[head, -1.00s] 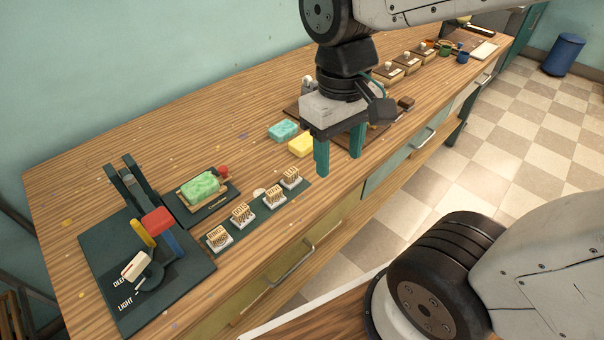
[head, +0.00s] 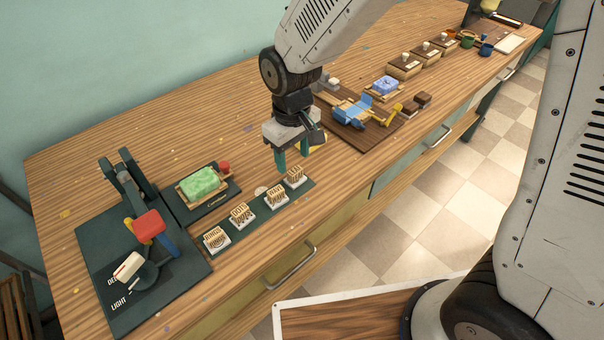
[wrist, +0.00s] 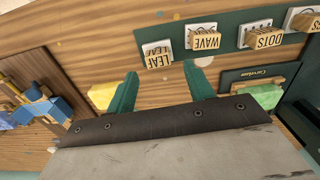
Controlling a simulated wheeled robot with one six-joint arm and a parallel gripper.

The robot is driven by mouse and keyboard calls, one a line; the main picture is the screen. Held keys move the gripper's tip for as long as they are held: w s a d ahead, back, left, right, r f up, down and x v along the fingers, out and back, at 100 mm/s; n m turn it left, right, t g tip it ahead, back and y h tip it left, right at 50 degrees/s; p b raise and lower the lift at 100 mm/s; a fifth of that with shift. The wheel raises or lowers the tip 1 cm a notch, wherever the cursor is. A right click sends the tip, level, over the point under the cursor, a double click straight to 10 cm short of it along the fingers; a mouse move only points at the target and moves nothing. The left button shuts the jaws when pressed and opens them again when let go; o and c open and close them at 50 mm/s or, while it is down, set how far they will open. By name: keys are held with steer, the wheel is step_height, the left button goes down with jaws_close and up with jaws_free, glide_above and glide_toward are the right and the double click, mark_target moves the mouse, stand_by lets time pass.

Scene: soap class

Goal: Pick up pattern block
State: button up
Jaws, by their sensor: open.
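Several wooden pattern blocks on white bases stand in a row on a dark green strip (head: 260,207). The leaf block (head: 295,175) is at the right end in the head view, followed leftward by the wave block (head: 276,196), the dots block (head: 242,214) and one more block (head: 217,237). My gripper (head: 293,162) is open and empty, pointing down just behind the leaf block. In the wrist view, the leaf block (wrist: 159,58) shows just beyond the gap between my fingertips (wrist: 160,76); the wave block (wrist: 205,39) and dots block (wrist: 265,38) lie to its right.
A green soap (head: 201,182) sits on a dark tray left of my gripper. A press with a red handle (head: 149,225) stands at the far left. A yellow soap (wrist: 103,95) is close to one finger. A brown board (head: 362,135) with blue items lies to the right.

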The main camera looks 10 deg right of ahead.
mark_target(296, 170)
steer(key=f, duration=0.6)
steer(key=shift+d, duration=0.2)
steer(key=c, duration=0.7)
steer(key=shift+c, duration=0.2)
